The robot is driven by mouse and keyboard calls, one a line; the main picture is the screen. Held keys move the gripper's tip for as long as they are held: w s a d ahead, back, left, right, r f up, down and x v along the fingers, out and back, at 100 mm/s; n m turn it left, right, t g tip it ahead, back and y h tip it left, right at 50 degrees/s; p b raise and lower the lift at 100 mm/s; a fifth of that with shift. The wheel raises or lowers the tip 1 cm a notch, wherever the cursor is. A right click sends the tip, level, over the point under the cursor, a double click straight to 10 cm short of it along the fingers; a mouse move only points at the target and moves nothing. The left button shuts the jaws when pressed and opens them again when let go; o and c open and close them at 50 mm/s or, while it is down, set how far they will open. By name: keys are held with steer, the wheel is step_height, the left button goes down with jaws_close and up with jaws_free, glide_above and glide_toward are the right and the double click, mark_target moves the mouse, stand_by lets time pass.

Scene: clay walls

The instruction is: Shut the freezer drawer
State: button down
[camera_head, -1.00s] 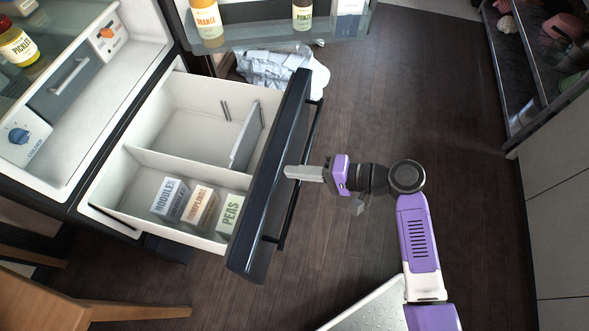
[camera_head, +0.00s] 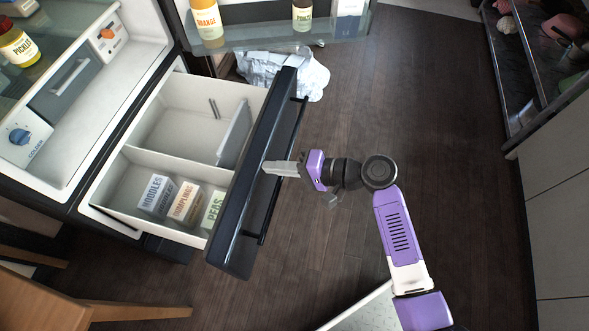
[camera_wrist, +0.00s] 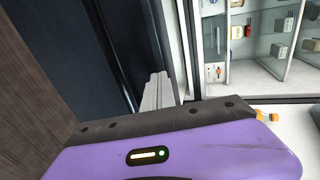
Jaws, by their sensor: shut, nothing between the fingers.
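The freezer drawer (camera_head: 190,150) is pulled partway out below the fridge compartment. Its dark front panel (camera_head: 235,210) has a long bar handle (camera_head: 283,172) on the outer side. Inside are a divider and boxes of noodles (camera_head: 157,195), dumplings (camera_head: 186,203) and peas (camera_head: 214,211). My gripper (camera_head: 268,167) is shut and empty, with its fingertips at the outer face of the front panel, about mid-length, over the handle. The wrist view shows the shut fingers (camera_wrist: 158,92) against the dark panel (camera_wrist: 105,45); whether they touch it is hard to tell.
The open fridge door with bottles (camera_head: 207,20) is at the top. A crumpled white cloth (camera_head: 285,72) lies on the floor behind the drawer. A wooden chair (camera_head: 60,300) is at the lower left. Shelves (camera_head: 530,70) stand at the right. The floor between is clear.

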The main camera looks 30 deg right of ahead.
steer(key=w+a+b, duration=0.7)
steer(key=w+a, duration=1.7)
steer(key=shift+w+a+r, duration=0.15)
steer(key=shift+a, duration=0.05)
steer(key=shift+r, duration=0.1)
steer(key=p+v, duration=0.2)
steer(key=v, duration=0.6)
